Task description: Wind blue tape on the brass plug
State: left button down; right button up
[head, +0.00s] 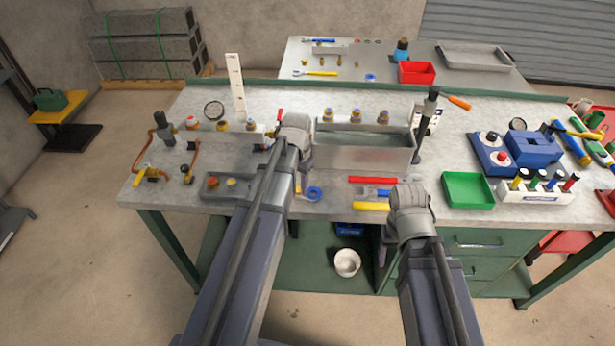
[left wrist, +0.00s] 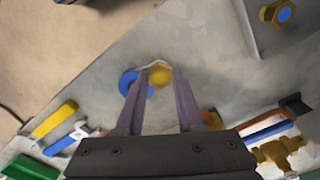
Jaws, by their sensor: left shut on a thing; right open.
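My left gripper (head: 297,140) is above the front middle of the grey workbench, its fingertips hidden in the head view. In the left wrist view my left gripper (left wrist: 160,80) is shut on the brass plug (left wrist: 160,75), which shows as a gold shape between the fingertips. The blue tape roll (head: 314,193) lies on the bench just in front of that hand; in the left wrist view the roll (left wrist: 127,82) shows partly behind one finger. I cannot tell whether plug and tape touch. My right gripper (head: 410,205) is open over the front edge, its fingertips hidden.
A grey metal tank (head: 365,158) with several brass fittings stands behind the hands. A dark post (head: 427,125) rises at its right. Red-handled (head: 372,180) and yellow-handled (head: 370,206) tools lie between the hands. A green tray (head: 467,190) sits at the right.

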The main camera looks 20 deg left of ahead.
pick_arm(q)
jog(key=s+d, duration=0.2)
jog(key=shift+s, duration=0.35)
jog(key=d, duration=0.3)
jog(key=shift+d, duration=0.4)
jog(key=w+d, duration=0.2)
jog(key=w, duration=0.1)
jog(key=shift+d, duration=0.35)
jog(key=w, duration=0.4)
jog(key=shift+a, duration=0.3)
jog(key=a, duration=0.1)
jog(key=w+a, duration=0.1)
jog(key=a, duration=0.1)
jog(key=shift+w+a, duration=0.25)
jog(key=shift+w, duration=0.1)
jog(key=a, duration=0.1)
jog(key=s+a, duration=0.1)
jog(key=shift+s+a, duration=0.1)
jog(key=shift+a, duration=0.2)
jog(key=shift+s+a, duration=0.85)
jog(key=shift+s, duration=0.25)
jog(key=s, duration=0.4)
jog(key=shift+d, duration=0.25)
notch_tip(320, 180, up, 6)
jog(key=p, duration=0.6)
jog(key=shift+w+r, duration=0.1)
